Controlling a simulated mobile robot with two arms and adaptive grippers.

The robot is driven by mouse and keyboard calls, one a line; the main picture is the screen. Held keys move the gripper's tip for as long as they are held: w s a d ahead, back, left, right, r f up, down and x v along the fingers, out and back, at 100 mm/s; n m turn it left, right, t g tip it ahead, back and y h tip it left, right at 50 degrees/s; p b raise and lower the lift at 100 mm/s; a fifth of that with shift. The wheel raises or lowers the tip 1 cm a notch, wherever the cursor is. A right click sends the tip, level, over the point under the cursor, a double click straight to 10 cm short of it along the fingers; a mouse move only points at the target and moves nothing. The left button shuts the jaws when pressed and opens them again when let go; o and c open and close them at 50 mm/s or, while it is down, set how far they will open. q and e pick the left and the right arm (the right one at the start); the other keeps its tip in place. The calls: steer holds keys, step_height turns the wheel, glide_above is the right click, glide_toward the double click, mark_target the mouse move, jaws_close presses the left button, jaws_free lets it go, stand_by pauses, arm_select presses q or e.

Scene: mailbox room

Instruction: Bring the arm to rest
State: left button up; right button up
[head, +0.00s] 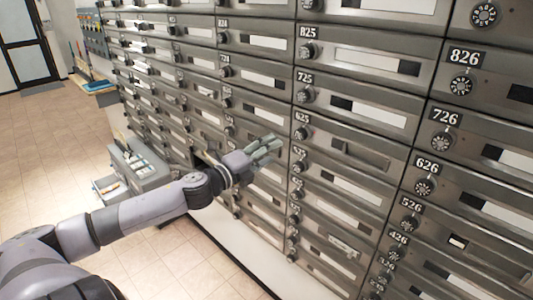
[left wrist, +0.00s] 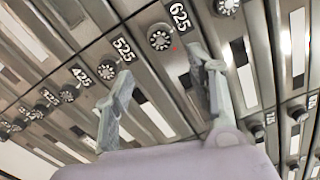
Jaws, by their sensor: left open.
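My left gripper (head: 264,149) is stretched out from the left in the head view, in front of the wall of mailboxes (head: 352,152). Its two fingers are apart with nothing between them. In the left wrist view the open fingers (left wrist: 160,92) show before the doors numbered 525 and 625, with a dial (left wrist: 160,38) beside the number 625. I cannot tell whether a fingertip touches a door. My right gripper is in neither view.
A grey bin (head: 140,165) with papers stands on the tiled floor left of my forearm, close to the mailboxes. The tiled floor (head: 50,150) at the left is clear.

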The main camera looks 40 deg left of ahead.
arm_select(q)
steer(key=shift+s, duration=0.1)
stand_by(0.6)
